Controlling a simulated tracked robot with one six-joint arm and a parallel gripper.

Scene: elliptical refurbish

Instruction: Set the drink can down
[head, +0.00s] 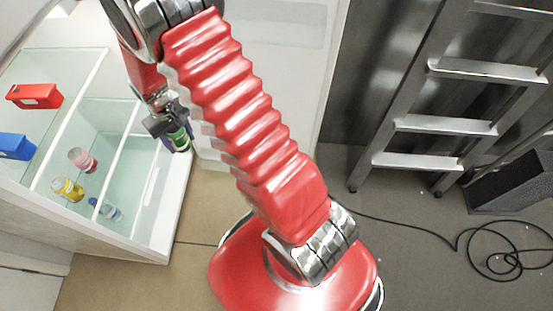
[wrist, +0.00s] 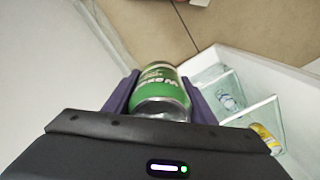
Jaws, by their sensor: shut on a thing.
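The drink can (wrist: 157,82) is green with white lettering and a silver end. In the wrist view it sits between the two purple fingers of my gripper (wrist: 160,92), which is shut on it. Whether the can touches anything below is hidden.
The white cabinet (head: 172,205) has glass-divided compartments holding a red box (head: 36,96), a blue box (head: 15,146), a pink-capped jar (head: 82,159), a yellow jar (head: 68,189) and a blue-white bottle (head: 106,209). A ladder (head: 450,126) and loose cable (head: 462,240) are at right.

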